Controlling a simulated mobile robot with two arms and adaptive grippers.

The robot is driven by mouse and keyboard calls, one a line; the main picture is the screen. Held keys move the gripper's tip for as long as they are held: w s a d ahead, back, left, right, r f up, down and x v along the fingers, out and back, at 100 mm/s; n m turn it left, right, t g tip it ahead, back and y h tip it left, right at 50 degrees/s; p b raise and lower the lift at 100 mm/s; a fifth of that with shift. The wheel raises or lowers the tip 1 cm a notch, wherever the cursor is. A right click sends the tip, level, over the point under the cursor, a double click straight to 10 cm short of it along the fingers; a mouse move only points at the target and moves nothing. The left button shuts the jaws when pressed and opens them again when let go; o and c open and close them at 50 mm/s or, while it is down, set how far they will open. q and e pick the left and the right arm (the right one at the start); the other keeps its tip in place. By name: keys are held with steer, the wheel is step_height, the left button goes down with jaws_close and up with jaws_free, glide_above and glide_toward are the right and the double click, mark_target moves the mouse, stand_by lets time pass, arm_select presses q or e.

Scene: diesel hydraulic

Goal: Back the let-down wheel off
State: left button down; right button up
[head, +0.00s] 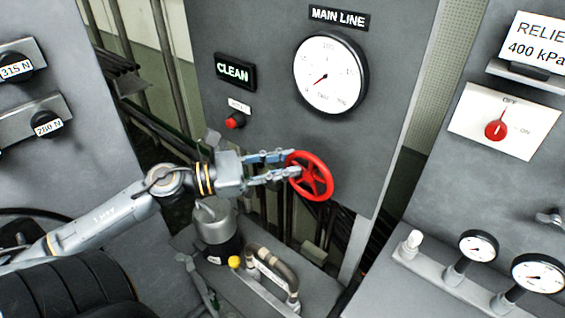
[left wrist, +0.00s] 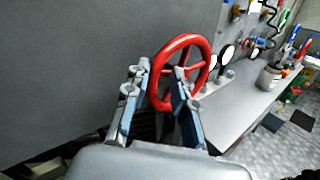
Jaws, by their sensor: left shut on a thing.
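The let-down wheel is a red spoked handwheel (head: 322,184) on the grey panel, below the large MAIN LINE gauge (head: 331,73). My left gripper (head: 291,165) comes in from the left and is shut on the rim at the wheel's left side. In the left wrist view the red wheel (left wrist: 176,50) stands beyond and between the two blue-grey fingers (left wrist: 158,90). The gauge's red needle points to the lower left. My right gripper is not in view.
A lit CLEAN sign (head: 235,71) and a red button (head: 235,121) are left of the gauge. Below the arm stand a grey canister (head: 213,226) and a hose fitting (head: 272,268). A right panel holds a red OFF/ON knob (head: 495,130) and small gauges (head: 478,246).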

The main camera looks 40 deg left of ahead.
mark_target(301, 192)
arm_select(q)
steer(key=shift+a, duration=0.1)
stand_by(0.5)
